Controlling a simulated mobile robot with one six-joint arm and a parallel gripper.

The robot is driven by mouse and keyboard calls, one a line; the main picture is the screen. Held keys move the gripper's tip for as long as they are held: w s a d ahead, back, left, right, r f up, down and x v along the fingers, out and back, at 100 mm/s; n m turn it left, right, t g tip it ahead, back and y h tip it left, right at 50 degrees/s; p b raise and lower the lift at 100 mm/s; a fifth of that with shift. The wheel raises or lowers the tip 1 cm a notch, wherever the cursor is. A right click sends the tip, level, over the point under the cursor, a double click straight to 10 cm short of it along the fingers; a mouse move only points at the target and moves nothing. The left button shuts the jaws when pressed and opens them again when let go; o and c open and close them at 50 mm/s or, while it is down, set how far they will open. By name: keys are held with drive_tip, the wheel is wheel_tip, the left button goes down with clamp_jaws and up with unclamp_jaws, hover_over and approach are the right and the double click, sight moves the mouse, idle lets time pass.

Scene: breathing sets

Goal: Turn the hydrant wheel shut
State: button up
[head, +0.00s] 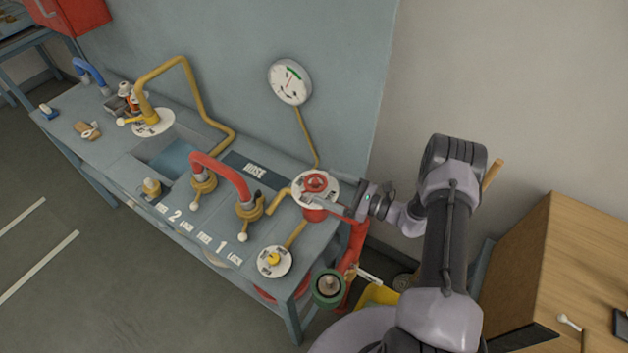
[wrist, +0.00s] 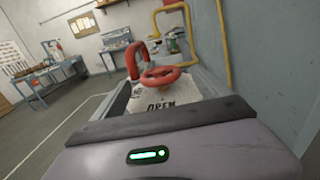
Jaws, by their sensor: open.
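The red hydrant wheel (head: 316,182) sits on a white round plate at the right end of the grey bench, on top of a red standpipe. It also shows in the wrist view (wrist: 163,75), ahead of my gripper, with the word OPEN on the plate in front of it. My gripper (head: 322,203) is open and empty. In the head view it reaches in from the right, its fingers at the near right side of the wheel. I cannot tell whether they touch it. The gripper body hides part of the plate and pipe.
A red hose arch (head: 222,167) and a yellow pipe (head: 188,75) stand farther left on the bench (head: 110,160). A gauge (head: 290,82) hangs on the wall close behind. A small yellow knob on a white dial (head: 274,261) and a green-rimmed outlet (head: 328,287) are near the front corner.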

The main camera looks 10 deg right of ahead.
sight(305, 178)
drive_tip(key=x, duration=0.5)
drive_tip(key=shift+a, duration=0.1)
drive_tip(key=c, duration=1.4)
